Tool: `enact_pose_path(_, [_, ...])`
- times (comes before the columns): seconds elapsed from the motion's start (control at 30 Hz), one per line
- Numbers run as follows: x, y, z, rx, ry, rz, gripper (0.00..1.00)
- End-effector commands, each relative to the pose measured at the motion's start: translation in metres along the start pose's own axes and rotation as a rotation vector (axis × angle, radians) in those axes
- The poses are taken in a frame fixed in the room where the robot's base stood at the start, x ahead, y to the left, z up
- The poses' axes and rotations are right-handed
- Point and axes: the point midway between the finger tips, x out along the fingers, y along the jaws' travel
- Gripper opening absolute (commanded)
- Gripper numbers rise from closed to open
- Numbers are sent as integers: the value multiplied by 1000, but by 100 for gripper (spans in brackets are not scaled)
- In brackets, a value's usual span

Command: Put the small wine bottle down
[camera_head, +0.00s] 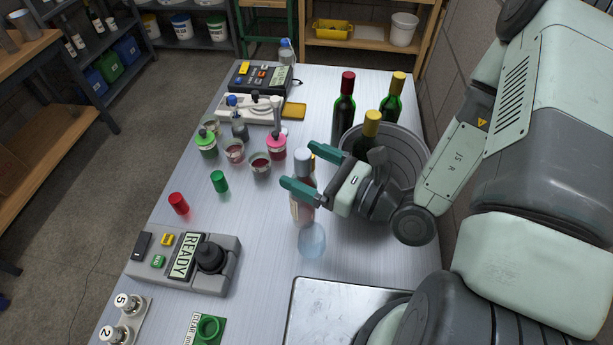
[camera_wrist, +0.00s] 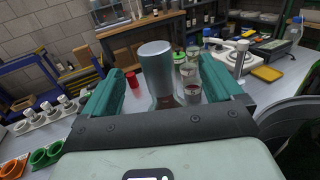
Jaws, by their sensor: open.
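The small wine bottle (camera_head: 302,211) has a silver-grey cap and a clear, reddish body. It is upright near the middle of the table (camera_head: 262,268), beside the grey bucket. My gripper (camera_head: 298,167) is open, with one teal finger on each side of the bottle's upper part. In the wrist view the bottle's cap (camera_wrist: 155,62) stands between the two spread fingers (camera_wrist: 162,70), with gaps on both sides. The fingers hide part of the bottle in the head view. I cannot tell for certain whether its base touches the table.
A pale blue translucent round patch (camera_head: 311,241) lies just in front of the bottle. The grey bucket (camera_head: 412,160) and dark wine bottles (camera_head: 343,112) stand close behind and right. Small jars (camera_head: 260,165) stand left, a READY device (camera_head: 183,258) front left, a metal plate (camera_head: 335,305) in front.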

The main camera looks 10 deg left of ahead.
Motion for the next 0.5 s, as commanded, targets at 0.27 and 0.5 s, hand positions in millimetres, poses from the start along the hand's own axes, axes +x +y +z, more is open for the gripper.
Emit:
enact_pose_path(0.27, [0, 0, 10, 1, 1, -1, 61])
enact_pose_path(0.5, [0, 0, 10, 1, 1, -1, 61])
